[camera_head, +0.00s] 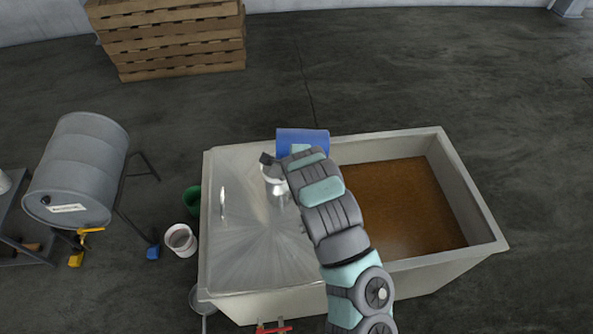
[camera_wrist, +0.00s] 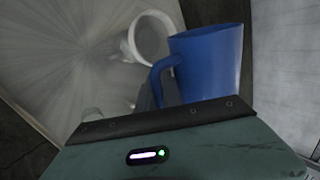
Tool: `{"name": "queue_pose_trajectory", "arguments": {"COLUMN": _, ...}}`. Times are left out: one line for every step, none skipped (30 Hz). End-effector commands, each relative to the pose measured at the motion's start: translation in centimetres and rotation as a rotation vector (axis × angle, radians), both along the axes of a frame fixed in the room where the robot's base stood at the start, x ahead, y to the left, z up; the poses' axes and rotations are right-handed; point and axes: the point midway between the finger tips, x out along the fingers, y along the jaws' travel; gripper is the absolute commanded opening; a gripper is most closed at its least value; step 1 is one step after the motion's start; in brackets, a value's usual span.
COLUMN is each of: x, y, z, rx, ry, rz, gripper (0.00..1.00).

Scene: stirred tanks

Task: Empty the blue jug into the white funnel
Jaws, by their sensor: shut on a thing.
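The blue jug (camera_head: 303,138) is off any surface at the far rim of the tank, partly hidden behind my arm in the head view. My gripper (camera_wrist: 157,92) is shut on the handle of the jug (camera_wrist: 212,60); the dark fingers show at the handle in the wrist view. The jug's contents do not show. The white funnel (camera_wrist: 150,38) stands on the metal lid, close beside the jug, with its round mouth visible in the wrist view. In the head view the funnel (camera_head: 274,174) is partly covered by my gripper. I cannot tell whether jug and funnel touch.
The tank (camera_head: 474,200) has a metal lid (camera_head: 240,235) with a handle on its left part and brown contents (camera_head: 400,205) on the right. A grey drum (camera_head: 80,165), a white bucket (camera_head: 180,240) and a green container (camera_head: 192,200) stand left. Pallets (camera_head: 170,40) are behind.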

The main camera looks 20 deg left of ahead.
Motion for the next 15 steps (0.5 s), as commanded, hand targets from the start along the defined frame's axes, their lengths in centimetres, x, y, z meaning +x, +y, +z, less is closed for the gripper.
{"name": "queue_pose_trajectory", "arguments": {"x": 0.05, "y": 0.17, "z": 0.05, "rx": -0.020, "ry": -0.013, "rz": 0.002, "gripper": 0.00}}
{"name": "queue_pose_trajectory", "arguments": {"x": 0.06, "y": 0.19, "z": 0.10, "rx": -0.030, "ry": -0.016, "rz": 0.001, "gripper": 0.00}}
{"name": "queue_pose_trajectory", "arguments": {"x": 0.04, "y": 0.23, "z": 0.11, "rx": -0.040, "ry": -0.019, "rz": 0.002, "gripper": 0.00}}
{"name": "queue_pose_trajectory", "arguments": {"x": 0.00, "y": 0.25, "z": 0.11, "rx": -0.048, "ry": -0.020, "rz": 0.004, "gripper": 0.00}}
{"name": "queue_pose_trajectory", "arguments": {"x": -0.04, "y": 0.29, "z": 0.14, "rx": -0.057, "ry": -0.022, "rz": 0.004, "gripper": 0.00}}
{"name": "queue_pose_trajectory", "arguments": {"x": -0.06, "y": 0.30, "z": 0.18, "rx": -0.069, "ry": -0.025, "rz": 0.004, "gripper": 0.00}}
{"name": "queue_pose_trajectory", "arguments": {"x": -0.06, "y": 0.32, "z": 0.22, "rx": -0.078, "ry": -0.028, "rz": 0.005, "gripper": 0.00}}
{"name": "queue_pose_trajectory", "arguments": {"x": -0.06, "y": 0.35, "z": 0.27, "rx": -0.086, "ry": -0.031, "rz": 0.005, "gripper": 0.00}}
{"name": "queue_pose_trajectory", "arguments": {"x": -0.07, "y": 0.40, "z": 0.36, "rx": -0.096, "ry": -0.035, "rz": 0.005, "gripper": 0.00}}
{"name": "queue_pose_trajectory", "arguments": {"x": -0.05, "y": 0.41, "z": 0.44, "rx": -0.103, "ry": -0.038, "rz": 0.005, "gripper": 0.00}}
{"name": "queue_pose_trajectory", "arguments": {"x": -0.03, "y": 0.40, "z": 0.51, "rx": -0.112, "ry": -0.042, "rz": 0.003, "gripper": 0.00}}
{"name": "queue_pose_trajectory", "arguments": {"x": -0.02, "y": 0.41, "z": 0.60, "rx": -0.122, "ry": -0.046, "rz": 0.003, "gripper": 0.00}}
{"name": "queue_pose_trajectory", "arguments": {"x": -0.03, "y": 0.40, "z": 0.66, "rx": -0.129, "ry": -0.047, "rz": 0.001, "gripper": 0.00}}
{"name": "queue_pose_trajectory", "arguments": {"x": -0.05, "y": 0.42, "z": 0.66, "rx": -0.137, "ry": -0.049, "rz": 0.001, "gripper": 0.00}}
{"name": "queue_pose_trajectory", "arguments": {"x": -0.05, "y": 0.39, "z": 0.69, "rx": -0.149, "ry": -0.052, "rz": 0.002, "gripper": 0.00}}
